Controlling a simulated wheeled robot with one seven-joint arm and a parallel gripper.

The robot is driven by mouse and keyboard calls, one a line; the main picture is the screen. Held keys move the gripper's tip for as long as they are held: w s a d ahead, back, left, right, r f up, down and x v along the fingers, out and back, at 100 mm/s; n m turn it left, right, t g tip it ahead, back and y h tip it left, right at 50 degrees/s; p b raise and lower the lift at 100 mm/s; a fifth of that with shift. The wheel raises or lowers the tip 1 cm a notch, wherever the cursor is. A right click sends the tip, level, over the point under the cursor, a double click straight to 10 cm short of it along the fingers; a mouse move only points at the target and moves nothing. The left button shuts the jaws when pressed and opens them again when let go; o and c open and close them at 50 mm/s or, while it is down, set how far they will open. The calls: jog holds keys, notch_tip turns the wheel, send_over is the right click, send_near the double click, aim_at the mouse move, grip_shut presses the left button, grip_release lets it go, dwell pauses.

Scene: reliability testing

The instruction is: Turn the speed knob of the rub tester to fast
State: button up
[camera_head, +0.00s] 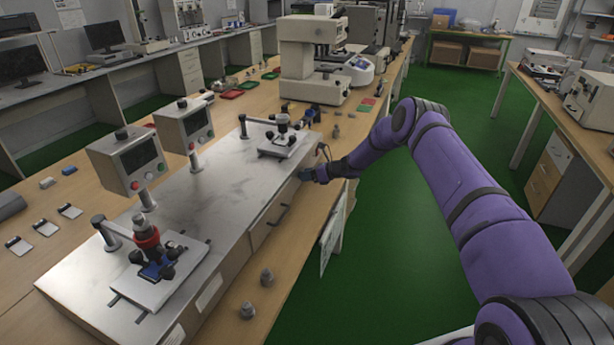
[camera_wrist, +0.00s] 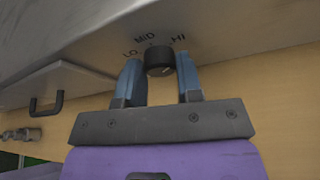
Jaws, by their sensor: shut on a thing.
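The speed knob (camera_wrist: 158,62) is a small black round knob on the front of the rub tester (camera_head: 215,185). The markings LO, MID and HI arc above it in the wrist view. The knob sits below MID; its exact pointer direction is too small to tell. My gripper (camera_wrist: 158,66) has its two blue-grey fingers on either side of the knob and is shut on it. In the head view, my gripper (camera_head: 310,175) is at the tester's right-hand side face, and the knob is hidden there.
A drawer-like panel with a dark handle (camera_wrist: 46,105) is left of the knob. The green floor right of the bench is clear around my arm.

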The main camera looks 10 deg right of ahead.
jog(key=shift+m, duration=0.3)
dwell(0.4)
jog(key=o, duration=0.9)
jog(key=shift+d, duration=0.1)
jog(key=v, duration=1)
jog(key=shift+d+r, duration=0.1)
jog(key=shift+d, duration=0.3)
